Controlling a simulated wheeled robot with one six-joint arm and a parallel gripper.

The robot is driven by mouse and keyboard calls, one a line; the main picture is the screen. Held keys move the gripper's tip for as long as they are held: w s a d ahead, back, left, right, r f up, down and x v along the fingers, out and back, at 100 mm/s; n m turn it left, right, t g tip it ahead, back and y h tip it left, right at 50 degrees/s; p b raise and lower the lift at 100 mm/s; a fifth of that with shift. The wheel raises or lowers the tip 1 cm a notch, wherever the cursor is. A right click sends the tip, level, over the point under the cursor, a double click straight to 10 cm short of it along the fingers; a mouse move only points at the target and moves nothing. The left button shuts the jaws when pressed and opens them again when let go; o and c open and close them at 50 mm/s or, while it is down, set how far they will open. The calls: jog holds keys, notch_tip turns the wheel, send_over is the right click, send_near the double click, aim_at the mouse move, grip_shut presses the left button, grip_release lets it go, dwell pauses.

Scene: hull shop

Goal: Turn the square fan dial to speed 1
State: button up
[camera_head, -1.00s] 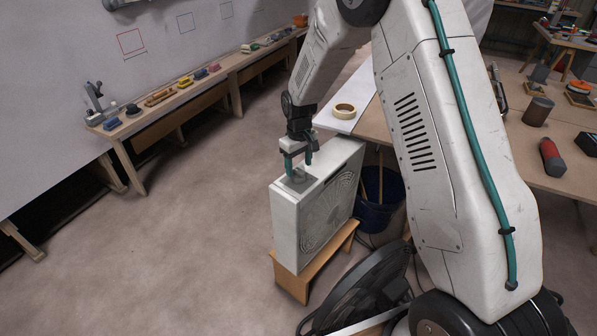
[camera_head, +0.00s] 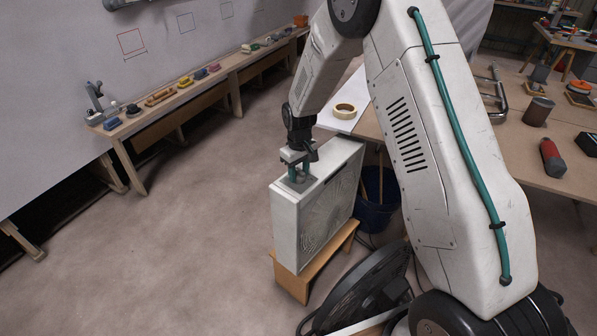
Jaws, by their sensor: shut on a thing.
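The square fan (camera_head: 284,222) is a white box fan with a round grille on its right-hand face. It stands upright on a small wooden stool (camera_head: 292,284). My gripper (camera_head: 299,179) points down at the grey control panel on the fan's top, with its teal fingers at panel height. The fingers are shut on the dial, which they and the gripper body hide. The dial's pointer and the speed marks cannot be read at this size.
A black round fan (camera_head: 365,290) stands on the floor in front, beside my base. A dark blue bucket (camera_head: 378,205) is behind the square fan. A tape roll (camera_head: 344,111) lies on the white board behind. The floor to the left is clear.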

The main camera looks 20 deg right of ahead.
aim_at(299, 171)
jog(key=shift+m, duration=0.3)
jog(key=m, duration=0.3)
jog(key=shift+m, duration=0.4)
jog(key=m, duration=0.4)
jog(key=shift+m, duration=0.3)
jog(key=o, duration=1)
jog(key=shift+r, duration=0.1)
notch_tip(299, 171, up, 8)
jog(key=shift+f, duration=0.15)
